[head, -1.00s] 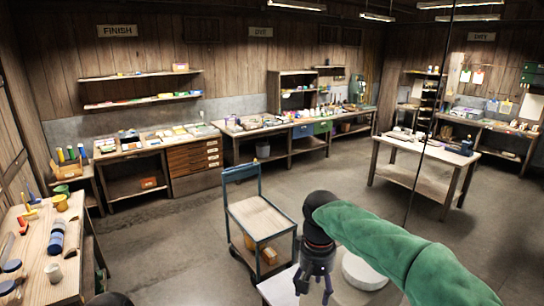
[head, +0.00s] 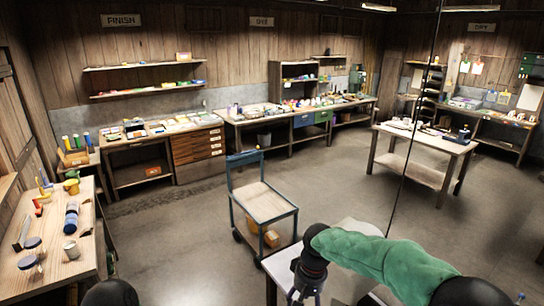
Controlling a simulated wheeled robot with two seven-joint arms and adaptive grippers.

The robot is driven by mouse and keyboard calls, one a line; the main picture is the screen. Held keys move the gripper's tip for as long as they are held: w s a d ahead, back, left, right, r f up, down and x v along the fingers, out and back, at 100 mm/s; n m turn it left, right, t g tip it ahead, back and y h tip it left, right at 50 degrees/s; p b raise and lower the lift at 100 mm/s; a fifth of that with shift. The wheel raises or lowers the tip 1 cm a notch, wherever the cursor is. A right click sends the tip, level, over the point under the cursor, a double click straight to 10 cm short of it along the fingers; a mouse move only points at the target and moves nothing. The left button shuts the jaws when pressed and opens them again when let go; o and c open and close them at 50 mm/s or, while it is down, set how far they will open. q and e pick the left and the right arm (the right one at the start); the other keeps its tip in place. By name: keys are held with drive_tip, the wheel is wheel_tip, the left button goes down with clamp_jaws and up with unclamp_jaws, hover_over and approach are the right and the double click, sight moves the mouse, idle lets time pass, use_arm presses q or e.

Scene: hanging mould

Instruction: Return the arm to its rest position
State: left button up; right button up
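My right arm, in a green sleeve, comes in from the lower right in the head view. Its dark gripper (head: 305,292) points down at the bottom edge, in front of the pale near table (head: 348,232). The fingertips are cut off by the frame, so I cannot tell whether they are open or shut. No held object shows. My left gripper is out of view; only a dark rounded part, likely of my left arm, shows at the bottom left.
A thin dark cable (head: 417,126) hangs down behind my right arm. A blue-framed cart (head: 262,204) stands left of the near table. A wooden bench (head: 50,285) with tools and pots is at the left. Open floor lies between cart and benches.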

drive_tip(key=s+f+m+y, duration=0.1)
drive_tip(key=s+f, duration=0.3)
drive_tip(key=f, duration=0.7)
drive_tip(key=s+f+y, duration=0.1)
drive_tip(key=s+f, duration=0.3)
drive_tip(key=f, duration=0.7)
drive_tip(key=s+d+f+m, duration=0.1)
drive_tip(key=s+f+m, duration=0.2)
drive_tip(key=s+f, duration=1)
wheel_tip(320, 180, down, 16)
drive_tip(key=s+b, duration=0.1)
drive_tip(key=b, duration=1.8)
drive_tip(key=shift+s+t+y, duration=0.3)
drive_tip(key=shift+s+y, duration=0.1)
